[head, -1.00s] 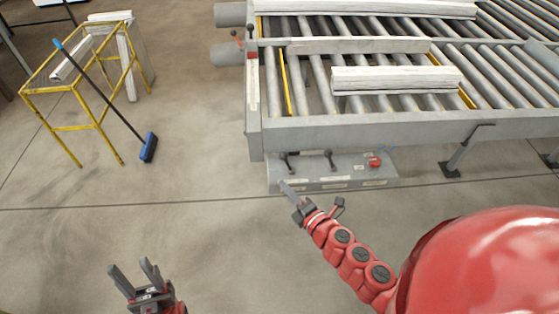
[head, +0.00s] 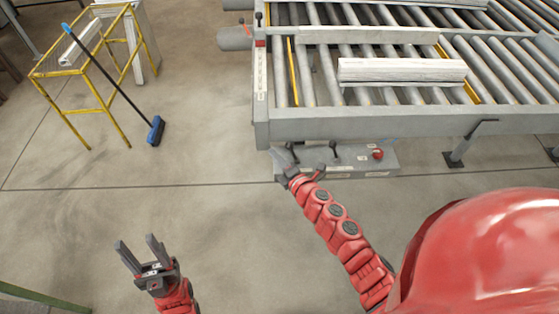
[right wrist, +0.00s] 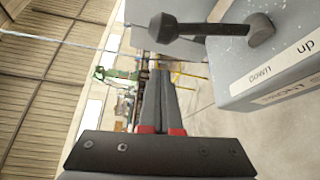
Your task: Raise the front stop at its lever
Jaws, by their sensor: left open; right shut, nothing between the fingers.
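Another lever at the left end is partly covered by my right gripper (head: 278,158). In the right wrist view a lever with a round black knob (right wrist: 166,28) lies just beyond the shut, empty fingertips (right wrist: 160,72); I cannot tell if they touch. Labels beside it read "down" and "up". The front stop itself is not clearly identifiable. My left gripper (head: 138,243) is open and empty above the floor.
The roller table (head: 400,124) bears a white profile (head: 400,72). A red button (head: 377,153) sits at the box's right. A yellow frame (head: 92,70) and a broom with a blue head (head: 156,131) stand left. The floor between is clear.

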